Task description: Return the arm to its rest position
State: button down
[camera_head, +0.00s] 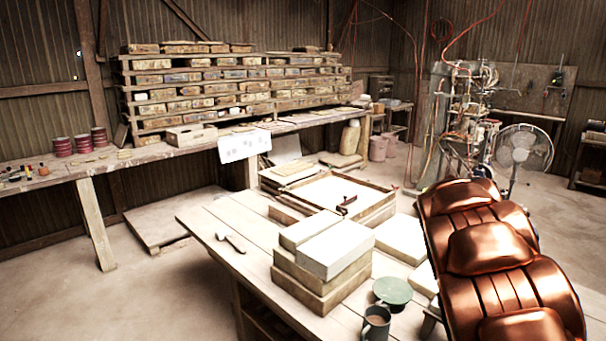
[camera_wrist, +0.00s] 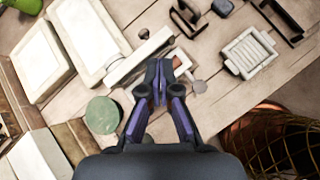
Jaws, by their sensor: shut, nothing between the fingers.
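My gripper (camera_wrist: 161,84) is in the wrist view, its dark, purple-edged fingers closed together with nothing between them. It hangs above the wooden worktable (camera_wrist: 225,101), over small tools whose shapes it partly hides. In the head view my copper-coloured arm fills the right side and reaches over the near right part of the worktable (camera_head: 205,222). The gripper itself cannot be made out clearly in that view.
On the worktable are stacked blocks (camera_head: 335,247), a framed tray (camera_head: 325,192), a green disc (camera_head: 393,291), a dark mug (camera_head: 376,324) and a small hammer (camera_head: 233,241). A fan (camera_head: 522,150) stands beyond my arm. The floor at left is open.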

jog(key=s+a+f+m+g+y, duration=0.1)
jog(key=s+a+m+y, duration=0.2)
jog(key=s+a+m, duration=0.3)
jog(key=s+a+f+m+g+y, duration=0.1)
jog(key=s+a+m, duration=0.5)
jog(key=s+a, duration=0.7)
jog(key=s+a+f+m+g+y, duration=0.2)
jog(key=s+a, duration=0.7)
jog(key=s, duration=1.3)
jog(key=m+y, duration=0.2)
jog(key=m, duration=0.2)
jog(key=shift+a+m+g+y, duration=0.3)
jog(key=shift+a+m, duration=0.05)
jog(key=shift+m, duration=0.05)
jog(key=shift+d, duration=0.1)
